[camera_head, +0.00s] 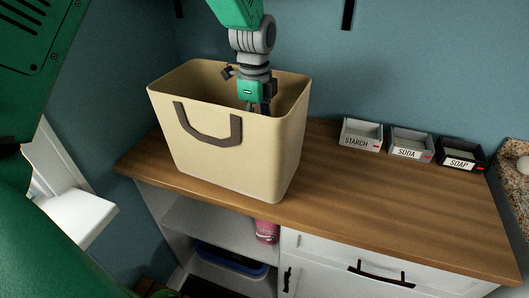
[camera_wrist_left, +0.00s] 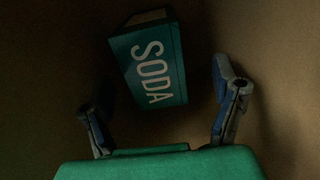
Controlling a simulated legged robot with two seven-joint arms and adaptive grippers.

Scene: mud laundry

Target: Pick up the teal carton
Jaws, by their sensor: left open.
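The teal carton (camera_wrist_left: 150,62), marked SODA in white, shows in the left wrist view inside the dim beige basket (camera_head: 205,150). It appears tilted there, and in the head view the basket wall hides it. My left gripper (camera_head: 257,108) reaches down into the basket from above. In the left wrist view its two fingers are spread wide with the carton ahead and roughly between them. I see no finger touching the carton, though the gap is hard to judge. My right gripper is not in view.
The basket, with a dark handle, stands on a wooden counter (camera_head: 400,205). Small bins labelled STARCH (camera_head: 360,141), SODA (camera_head: 408,154) and SOAP (camera_head: 460,163) line the back right. A pink item (camera_head: 266,231) and a blue tub (camera_head: 231,263) sit below. The counter's right middle is clear.

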